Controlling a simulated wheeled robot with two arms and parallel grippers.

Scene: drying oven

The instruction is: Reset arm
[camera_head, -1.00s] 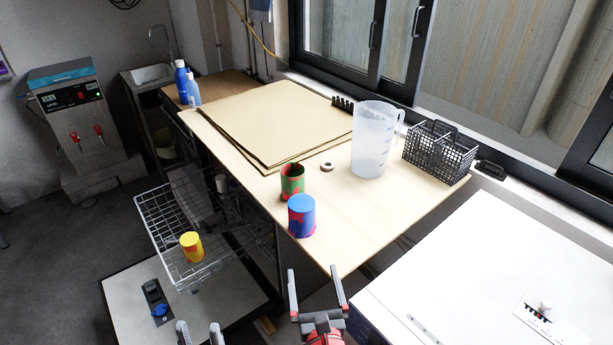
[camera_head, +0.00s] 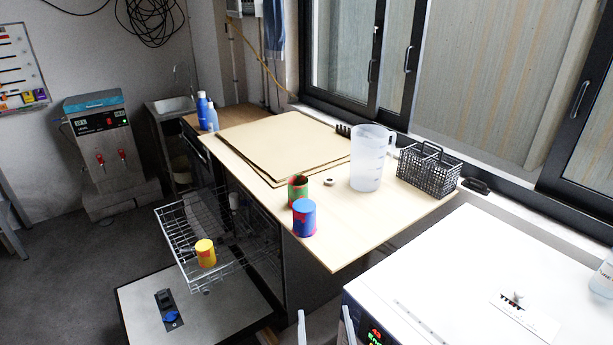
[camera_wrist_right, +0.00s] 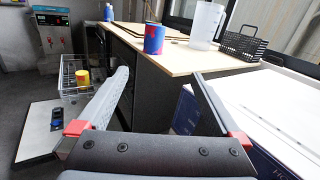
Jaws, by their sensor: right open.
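My right gripper (camera_head: 325,325) shows at the bottom edge of the head view, its two fingers apart with nothing between them. In the right wrist view its fingers (camera_wrist_right: 160,76) are spread wide and empty, in front of the table's side. It is clear of the table (camera_head: 345,245) and of the white-topped oven (camera_head: 450,265). My left gripper is not in view. A blue and red cup (camera_head: 304,218) and a green and red cup (camera_head: 298,190) stand upright on the table.
A yellow cup (camera_head: 205,254) stands in the pulled-out wire dishwasher rack (camera_head: 178,232), above the open door (camera_head: 215,315). A clear jug (camera_head: 368,165) and a dark basket (camera_head: 428,172) stand on the table.

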